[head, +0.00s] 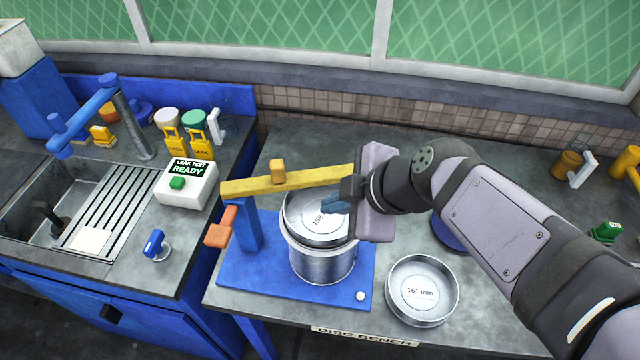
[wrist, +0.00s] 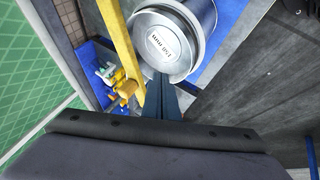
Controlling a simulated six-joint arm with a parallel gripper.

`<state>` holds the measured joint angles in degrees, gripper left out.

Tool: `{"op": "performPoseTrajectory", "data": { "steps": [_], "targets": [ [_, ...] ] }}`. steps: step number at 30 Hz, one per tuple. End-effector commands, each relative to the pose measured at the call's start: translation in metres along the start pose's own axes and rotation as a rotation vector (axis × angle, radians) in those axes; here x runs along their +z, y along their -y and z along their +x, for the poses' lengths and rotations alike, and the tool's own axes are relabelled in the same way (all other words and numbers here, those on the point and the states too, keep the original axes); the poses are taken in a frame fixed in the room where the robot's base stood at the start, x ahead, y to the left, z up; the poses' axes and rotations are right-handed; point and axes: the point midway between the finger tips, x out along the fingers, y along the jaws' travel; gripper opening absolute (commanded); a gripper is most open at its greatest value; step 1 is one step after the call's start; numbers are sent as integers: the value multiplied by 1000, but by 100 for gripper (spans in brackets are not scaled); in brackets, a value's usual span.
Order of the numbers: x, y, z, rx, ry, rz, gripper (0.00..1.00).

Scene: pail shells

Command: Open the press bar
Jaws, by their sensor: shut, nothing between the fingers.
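The press bar (head: 290,182) is a yellow beam running from a blue post (head: 246,222) with an orange block, out over the back of a metal pail (head: 322,262). A metal disc (head: 312,217) with a partly hidden label sits at the pail's mouth. My gripper (head: 328,205) is shut and empty, its dark fingertips over the disc, just beside the bar's right end. In the wrist view the shut fingers (wrist: 161,82) point at the disc (wrist: 165,42), with the bar (wrist: 122,48) close on their left. I cannot tell whether they touch the bar.
The blue base plate (head: 255,278) carries the post and pail. A loose disc marked 161 mm (head: 422,290) lies on the bench to the right. A leak-test box (head: 186,184) reading READY and a sink (head: 95,205) are at left. The bench front right is clear.

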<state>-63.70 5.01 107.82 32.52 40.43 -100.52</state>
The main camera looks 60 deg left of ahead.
Motion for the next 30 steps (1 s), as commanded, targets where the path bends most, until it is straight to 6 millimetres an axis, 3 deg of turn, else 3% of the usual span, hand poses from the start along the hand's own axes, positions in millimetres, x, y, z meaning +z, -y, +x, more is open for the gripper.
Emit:
{"op": "performPoseTrajectory", "data": {
  "steps": [7,18,30],
  "targets": [
    [-1,0,47,-6,1,1,0],
    [-1,-32,60,0,0,0,0],
    [0,-36,64,2,-1,0,0]
  ]
}}
